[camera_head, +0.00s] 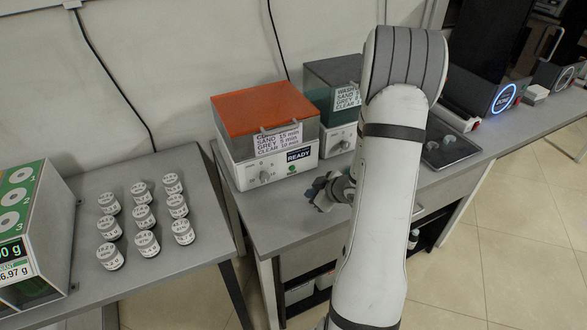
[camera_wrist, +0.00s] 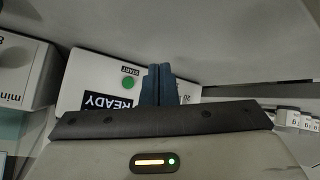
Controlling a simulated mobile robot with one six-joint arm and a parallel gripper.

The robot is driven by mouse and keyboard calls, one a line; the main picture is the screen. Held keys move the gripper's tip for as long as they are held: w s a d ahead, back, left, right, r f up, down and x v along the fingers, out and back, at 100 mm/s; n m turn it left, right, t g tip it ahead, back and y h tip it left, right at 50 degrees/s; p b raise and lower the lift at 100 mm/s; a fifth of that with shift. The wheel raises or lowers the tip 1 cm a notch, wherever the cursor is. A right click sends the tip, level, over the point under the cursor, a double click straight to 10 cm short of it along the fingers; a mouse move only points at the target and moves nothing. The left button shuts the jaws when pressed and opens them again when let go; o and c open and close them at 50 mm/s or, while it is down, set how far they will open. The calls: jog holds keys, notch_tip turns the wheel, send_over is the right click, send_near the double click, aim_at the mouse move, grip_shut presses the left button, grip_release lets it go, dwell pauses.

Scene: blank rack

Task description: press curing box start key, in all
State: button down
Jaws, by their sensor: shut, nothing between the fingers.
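The curing box (camera_head: 262,125) has an orange cover over a white base and stands on the grey bench in the head view. Its front has a dial, a display (camera_head: 298,156) reading READY and a small green key (camera_head: 293,169). In the wrist view the green start key (camera_wrist: 128,82) sits beside the word START, with the READY display near it. My gripper (camera_head: 318,193) is shut and empty, in front of the box's lower right side. In the wrist view its closed fingertips (camera_wrist: 159,70) lie right of the green key. I see no contact with the key.
A similar box with a dark green cover (camera_head: 332,75) stands right behind the curing box. Several lidded jars (camera_head: 143,217) stand on the left table near a scale-like device (camera_head: 35,235). A dark plate with cups (camera_head: 449,146) lies to the right. The bench front left is clear.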

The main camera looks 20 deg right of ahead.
aim_at(292, 168)
jog(key=shift+w, duration=0.15)
jog(key=w+p, duration=0.1)
jog(key=w, duration=0.6)
jog(key=shift+a+r, duration=0.1)
jog(key=shift+a, duration=0.05)
jog(key=shift+w+p, duration=0.35)
jog(key=shift+w, duration=0.45)
dwell(1.3)
jog(key=shift+w, duration=0.4)
